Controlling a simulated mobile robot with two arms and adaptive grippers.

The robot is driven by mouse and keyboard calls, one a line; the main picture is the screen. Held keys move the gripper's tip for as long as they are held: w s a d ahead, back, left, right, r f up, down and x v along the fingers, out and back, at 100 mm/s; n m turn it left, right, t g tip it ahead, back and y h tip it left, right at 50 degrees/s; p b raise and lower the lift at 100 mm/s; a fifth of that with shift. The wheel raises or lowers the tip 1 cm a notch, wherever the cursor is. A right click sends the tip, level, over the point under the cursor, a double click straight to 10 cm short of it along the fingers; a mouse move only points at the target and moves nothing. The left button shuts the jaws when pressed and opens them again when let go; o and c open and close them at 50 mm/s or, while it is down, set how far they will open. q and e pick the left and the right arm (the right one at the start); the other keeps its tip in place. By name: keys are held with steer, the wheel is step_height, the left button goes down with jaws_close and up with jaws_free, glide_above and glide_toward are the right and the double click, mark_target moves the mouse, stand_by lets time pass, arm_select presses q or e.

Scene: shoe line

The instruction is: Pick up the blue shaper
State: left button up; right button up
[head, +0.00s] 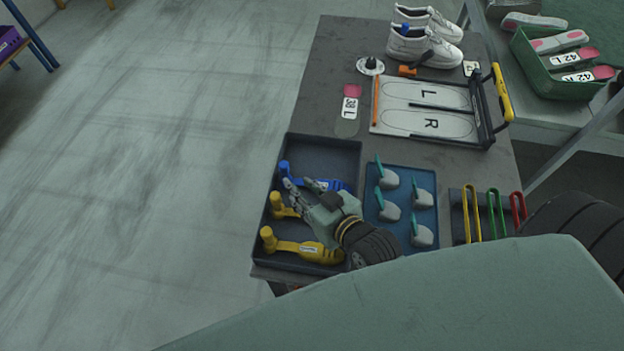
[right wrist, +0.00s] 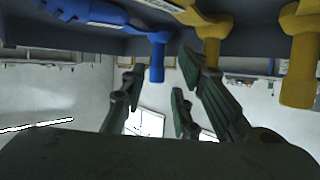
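The blue shaper (head: 312,183) lies in the upper part of the dark tray (head: 322,148), above two yellow shapers (head: 300,248). My right gripper (head: 297,184) reaches over the tray from the lower right, with its fingers over or beside the blue shaper and hiding part of it. In the right wrist view the blue shaper (right wrist: 100,15) is at the upper left, with its end knob near the fingertips. The fingers are spread apart with nothing between them. Whether a finger touches the shaper I cannot tell. My left gripper is not in view.
A blue tray with several grey-and-teal pieces (head: 389,178) adjoins on the right. Coloured handles (head: 493,215) stand farther right. A frame with L and R outlines (head: 430,105), white shoes (head: 425,45) and an insole (head: 350,108) occupy the back. Open floor lies left.

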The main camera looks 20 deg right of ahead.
mark_target(287, 174)
steer(key=shift+r+x, duration=0.2)
steer(key=shift+x, duration=1.05)
steer(key=p+x, duration=0.1)
steer(key=x, duration=0.4)
steer(key=shift+w+d+r, duration=0.1)
steer(key=shift+r, duration=0.1)
steer(key=shift+c, duration=0.4)
jaws_close()
